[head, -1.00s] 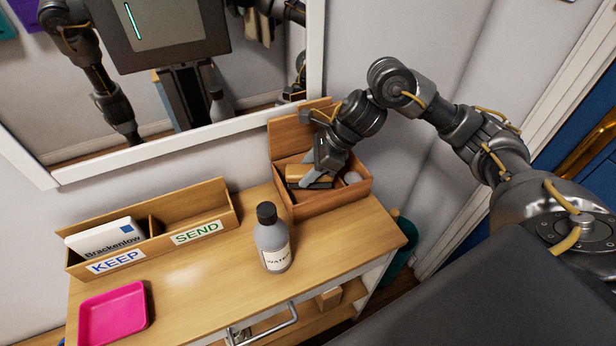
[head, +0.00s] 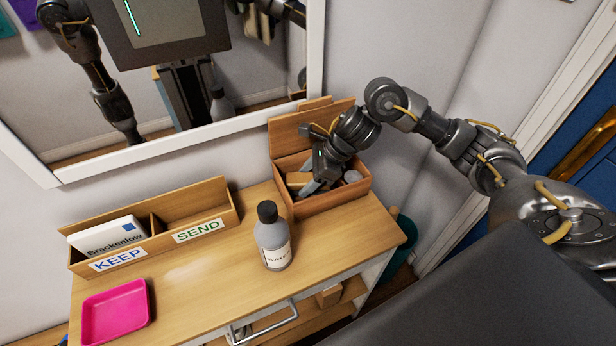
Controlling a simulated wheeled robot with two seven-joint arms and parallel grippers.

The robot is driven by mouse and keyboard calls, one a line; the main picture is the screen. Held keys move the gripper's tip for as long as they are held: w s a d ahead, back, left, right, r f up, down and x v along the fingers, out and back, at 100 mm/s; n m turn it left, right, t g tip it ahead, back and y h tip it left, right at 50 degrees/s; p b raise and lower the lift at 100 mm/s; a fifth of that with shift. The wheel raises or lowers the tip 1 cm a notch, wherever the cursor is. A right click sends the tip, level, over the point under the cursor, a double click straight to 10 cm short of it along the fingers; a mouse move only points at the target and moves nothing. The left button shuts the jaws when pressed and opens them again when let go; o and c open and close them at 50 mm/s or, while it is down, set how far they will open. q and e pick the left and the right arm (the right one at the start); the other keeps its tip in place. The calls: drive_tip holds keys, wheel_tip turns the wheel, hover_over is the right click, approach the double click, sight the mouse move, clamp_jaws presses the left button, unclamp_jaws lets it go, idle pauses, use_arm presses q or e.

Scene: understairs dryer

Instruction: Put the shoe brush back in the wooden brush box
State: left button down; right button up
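The wooden brush box (head: 335,203) stands open at the back right of the table, its lid raised against the wall. My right gripper (head: 311,189) points down into the box from above. A pale wooden piece, seemingly the shoe brush (head: 297,180), shows inside at the box's left, right beside the fingers. The fingers partly cover it, so I cannot tell whether they grip it or are apart from it. A small grey round thing (head: 352,176) sits in the box's right part. My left gripper is not directly in view.
A grey water bottle (head: 272,240) stands just left of the box, near the arm. A wooden KEEP/SEND sorter (head: 160,232) holding a white Brackenlow packet (head: 105,236) and a pink tray (head: 115,312) are further left. A mirror (head: 180,80) hangs behind. The table's front middle is clear.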

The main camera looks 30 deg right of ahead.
drive_tip(key=shift+o, duration=0.6)
drive_tip(key=shift+r, duration=0.1)
drive_tip(key=shift+r+p, duration=0.2)
drive_tip(key=shift+p, duration=0.1)
drive_tip(key=b+v, duration=0.1)
drive_tip(key=v, duration=0.9)
drive_tip(key=shift+d+r, duration=0.15)
drive_tip(key=shift+d, duration=0.1)
drive_tip(key=shift+s+d+r, duration=0.3)
drive_tip(key=shift+r, duration=0.25)
